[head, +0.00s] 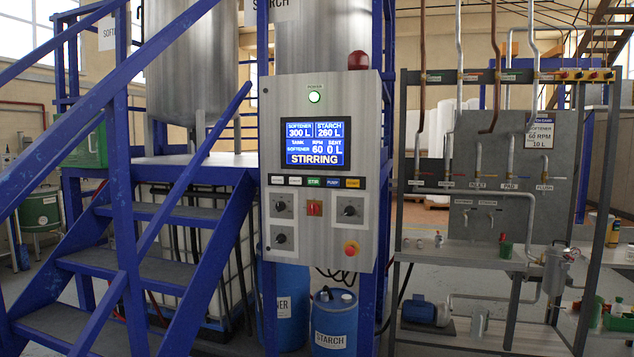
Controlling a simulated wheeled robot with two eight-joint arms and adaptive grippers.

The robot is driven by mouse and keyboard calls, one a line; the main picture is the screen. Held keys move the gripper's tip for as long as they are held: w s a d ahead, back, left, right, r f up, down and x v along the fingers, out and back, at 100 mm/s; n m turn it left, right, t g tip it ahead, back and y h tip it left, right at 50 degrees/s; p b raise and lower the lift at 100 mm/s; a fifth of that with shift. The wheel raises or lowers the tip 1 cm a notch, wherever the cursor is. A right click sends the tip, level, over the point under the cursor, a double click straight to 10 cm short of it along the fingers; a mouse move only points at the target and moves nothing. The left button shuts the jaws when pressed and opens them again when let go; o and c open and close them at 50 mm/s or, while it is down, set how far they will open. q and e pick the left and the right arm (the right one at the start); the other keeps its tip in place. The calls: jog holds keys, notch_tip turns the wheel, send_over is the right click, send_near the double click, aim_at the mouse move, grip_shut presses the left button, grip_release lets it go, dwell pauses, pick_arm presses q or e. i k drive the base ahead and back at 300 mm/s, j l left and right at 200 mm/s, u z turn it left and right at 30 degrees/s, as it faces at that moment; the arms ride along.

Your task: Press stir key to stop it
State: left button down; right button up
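The control panel (322,215) is a grey upright box in the middle of the head view. Its blue screen (315,144) reads softener 300 L, starch 260 L, tank softener, RPM 60, sent 0 L, and STIRRING. Below the screen is a row of labelled keys. The green stir key (314,182) sits in the middle of this row, between a white key and a blue key. A green power lamp (315,96) is lit at the top. Neither of my grippers shows in the head view.
Blue stairs (150,241) with rails stand left of the panel, under steel tanks (192,70). Blue drums (335,322) stand on the floor below the panel. A pipe rack with a shelf (470,252) is at right. A red emergency button (351,248) sits low on the panel.

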aim_at(311, 181)
jog(key=i+l, duration=0.5)
jog(key=i+l+u, duration=0.1)
jog(key=i+l, duration=0.35)
jog(key=l, duration=0.15)
jog(key=i+l, duration=0.45)
jog(key=i+l+u, duration=0.15)
jog(key=i+l, duration=0.3)
jog(key=l, duration=0.25)
